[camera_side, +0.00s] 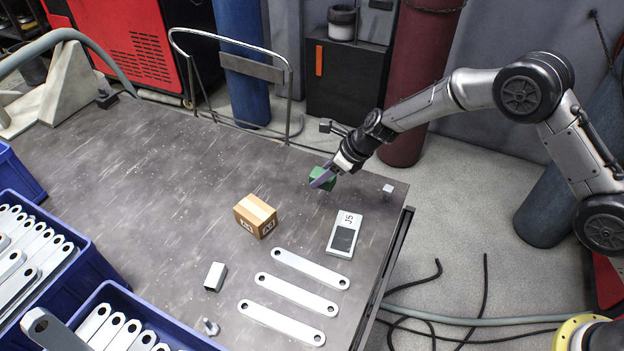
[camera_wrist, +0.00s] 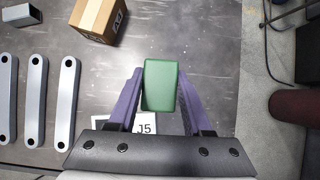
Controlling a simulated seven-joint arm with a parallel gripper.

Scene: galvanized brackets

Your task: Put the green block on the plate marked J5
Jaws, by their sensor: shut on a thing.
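The green block (camera_side: 316,174) is between the purple fingers of my gripper (camera_side: 323,178) near the far right part of the table. In the wrist view the green block (camera_wrist: 160,88) fills the space between the fingertips (camera_wrist: 160,74), and my gripper is shut on it. How high it is above the table is hard to tell. The plate marked J5 (camera_side: 347,220) is white with a dark square and lies flat, nearer the side camera than my gripper. In the wrist view the J5 plate (camera_wrist: 148,129) is mostly hidden behind my gripper's base.
A cardboard box (camera_side: 255,216) stands left of the plate. Several flat brackets (camera_side: 297,294) lie in front of it. A short metal tube (camera_side: 215,277) and a bolt (camera_side: 210,327) lie further left. Blue bins (camera_side: 105,289) hold brackets. The table's right edge (camera_side: 385,270) is close to the plate.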

